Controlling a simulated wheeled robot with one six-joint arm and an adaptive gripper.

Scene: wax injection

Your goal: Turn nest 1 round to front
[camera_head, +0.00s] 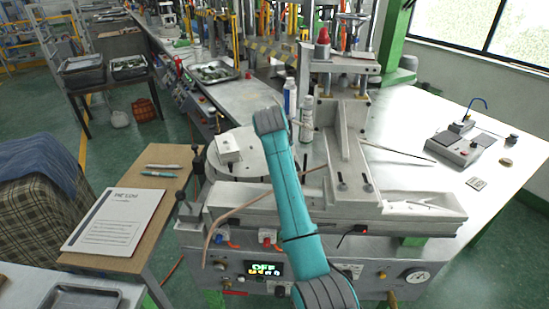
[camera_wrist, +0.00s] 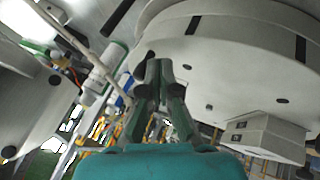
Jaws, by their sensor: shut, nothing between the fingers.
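A round light-grey turntable (camera_head: 250,168) sits on the machine, left of the press column; my teal arm crosses its right side in the head view. A pale block (camera_head: 228,148) rests on its left part. In the wrist view the turntable (camera_wrist: 225,65) fills the upper right, with black marks on its rim, and the block (camera_wrist: 262,135) shows at lower right. My gripper (camera_wrist: 160,70) is shut and empty, with its fingertips at the turntable's edge in the picture; I cannot tell whether they touch. My gripper is hidden in the head view. No nest number is readable.
White bottles (camera_head: 306,118) stand behind the turntable. The press (camera_head: 345,130) with its column rises to the right. A control panel (camera_head: 265,269) is on the machine's front. A small desk with a paper sheet (camera_head: 116,220) stands at left. The right tabletop is mostly clear.

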